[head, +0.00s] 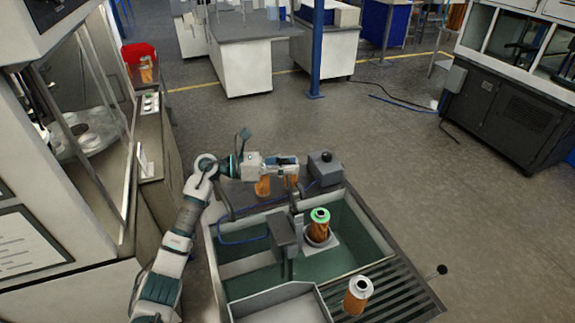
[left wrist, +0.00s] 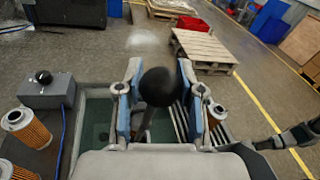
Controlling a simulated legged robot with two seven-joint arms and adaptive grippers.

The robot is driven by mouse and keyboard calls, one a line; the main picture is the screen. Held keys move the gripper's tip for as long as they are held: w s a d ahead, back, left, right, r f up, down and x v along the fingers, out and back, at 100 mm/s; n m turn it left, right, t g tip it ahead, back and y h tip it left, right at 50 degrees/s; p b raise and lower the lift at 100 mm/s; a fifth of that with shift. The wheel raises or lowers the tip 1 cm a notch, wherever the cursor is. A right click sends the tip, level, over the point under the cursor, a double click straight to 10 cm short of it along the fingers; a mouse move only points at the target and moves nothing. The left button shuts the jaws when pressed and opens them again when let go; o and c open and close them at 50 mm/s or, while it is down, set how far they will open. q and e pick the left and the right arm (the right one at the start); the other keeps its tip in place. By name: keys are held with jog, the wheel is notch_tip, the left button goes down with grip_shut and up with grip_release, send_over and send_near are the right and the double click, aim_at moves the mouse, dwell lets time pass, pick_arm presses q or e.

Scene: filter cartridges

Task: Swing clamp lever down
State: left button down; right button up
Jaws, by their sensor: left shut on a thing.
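My left gripper (head: 292,163) points right over the back of the green wash basin. In the left wrist view its two blue-padded fingers (left wrist: 163,103) are closed around a lever with a black ball knob (left wrist: 158,87). The knob faces the camera and hides most of the shaft. In the head view a grey clamp block (head: 285,232) stands below the gripper. Beside it a green-topped orange filter cartridge (head: 320,226) stands upright in a round holder. A dark jointed part (left wrist: 285,135) at the right of the wrist view may be my right arm; its jaws are unclear.
A grey box with a black knob (head: 325,165) stands at the basin's back right. Orange cartridges (head: 263,186) stand behind the basin, beneath the gripper. Another cartridge (head: 357,295) stands on the slatted drain area.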

pick_arm(q)
jog(key=w+d+f+y+p, duration=0.1)
jog(key=w+d, duration=0.4)
jog(key=d, duration=0.5)
jog(key=shift+d+f+n+y+p, duration=0.15)
jog(key=shift+d+n+y+p, duration=0.25)
jog(key=shift+y+p, duration=0.55)
pick_arm(e)
jog(key=s+f, duration=0.4)
jog(key=s, duration=0.1)
jog(key=shift+s+d+f, duration=0.3)
jog(key=shift+d+f, duration=0.05)
jog(key=shift+d, duration=0.05)
pick_arm(q)
jog(key=shift+f, duration=0.1)
